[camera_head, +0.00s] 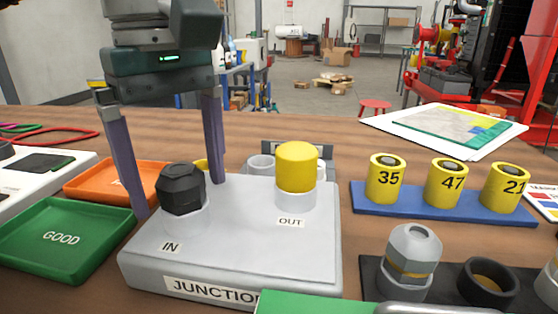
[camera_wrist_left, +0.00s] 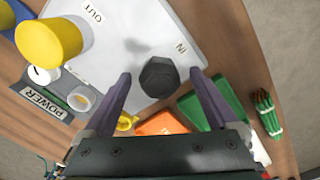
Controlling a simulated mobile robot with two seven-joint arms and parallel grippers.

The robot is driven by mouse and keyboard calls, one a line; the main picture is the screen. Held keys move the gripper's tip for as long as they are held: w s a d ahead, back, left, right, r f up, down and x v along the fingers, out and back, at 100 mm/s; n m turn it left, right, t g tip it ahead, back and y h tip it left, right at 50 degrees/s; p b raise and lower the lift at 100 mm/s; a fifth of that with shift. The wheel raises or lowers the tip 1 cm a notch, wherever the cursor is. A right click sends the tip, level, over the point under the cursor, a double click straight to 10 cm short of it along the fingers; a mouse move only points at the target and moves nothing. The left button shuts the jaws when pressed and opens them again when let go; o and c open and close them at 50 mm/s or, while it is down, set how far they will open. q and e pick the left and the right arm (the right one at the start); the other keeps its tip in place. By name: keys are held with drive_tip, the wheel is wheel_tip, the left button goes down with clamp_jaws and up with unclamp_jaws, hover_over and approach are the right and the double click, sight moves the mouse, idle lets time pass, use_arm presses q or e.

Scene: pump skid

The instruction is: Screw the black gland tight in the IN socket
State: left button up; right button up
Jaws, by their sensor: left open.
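The black gland (camera_head: 181,188), with a hexagonal head, sits upright in the IN socket (camera_head: 186,222) of the light grey junction box (camera_head: 250,250). How deep its thread sits is hidden. My left gripper (camera_head: 178,198) is open and points down, with one finger on each side of the gland. In the left wrist view the gland (camera_wrist_left: 159,77) lies between the open fingertips (camera_wrist_left: 160,75), with a gap on both sides. A yellow gland (camera_head: 296,166) stands in the OUT socket (camera_head: 296,195). My right gripper is not in view.
A green GOOD tray (camera_head: 60,262) and an orange tray (camera_head: 88,183) lie left of the box. A blue rack (camera_head: 440,206) with numbered yellow pieces stands right. A dark holder (camera_head: 372,275) with a grey gland (camera_head: 410,258) is front right. A POWER unit (camera_wrist_left: 45,105) stands behind the box.

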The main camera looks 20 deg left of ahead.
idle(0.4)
use_arm(q)
drive_tip(key=n, duration=0.4)
drive_tip(key=shift+n, duration=0.3)
drive_tip(key=n, duration=0.4)
drive_tip(key=shift+n+p, duration=0.3)
drive_tip(key=shift+p, duration=0.05)
drive_tip(key=c, duration=1.4)
drive_tip(key=m+b, duration=0.1)
drive_tip(key=m, duration=0.2)
drive_tip(key=shift+f, duration=0.15)
drive_tip(key=shift+m+b, duration=0.35)
drive_tip(key=shift+m, duration=0.45)
drive_tip(key=m+b, duration=0.1)
drive_tip(key=m, duration=0.2)
drive_tip(key=shift+m, duration=0.8)
drive_tip(key=o, duration=1.4)
